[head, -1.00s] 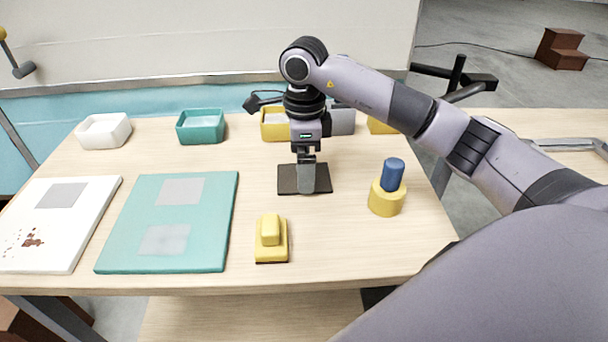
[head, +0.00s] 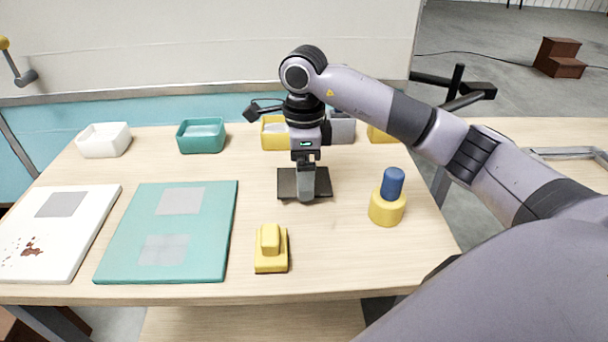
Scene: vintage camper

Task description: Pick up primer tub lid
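A dark, flat, square plate (head: 287,184) lies on the table in the head view; it may be the primer tub lid, but no label shows. My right gripper (head: 306,190) points straight down over the middle of this plate. A grey upright piece, either a finger or a handle, meets the plate there. The fingers are seen edge-on, so I cannot tell whether they are open or closed on something. A grey tub (head: 342,127) stands behind, partly hidden by my arm. My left gripper is not in view.
White (head: 104,140), teal (head: 201,135) and yellow (head: 274,133) tubs stand along the back. A yellow block (head: 270,250) and a blue-handled yellow cylinder (head: 387,205) are in front and to the right. Teal (head: 139,215) and white (head: 90,230) panels lie left.

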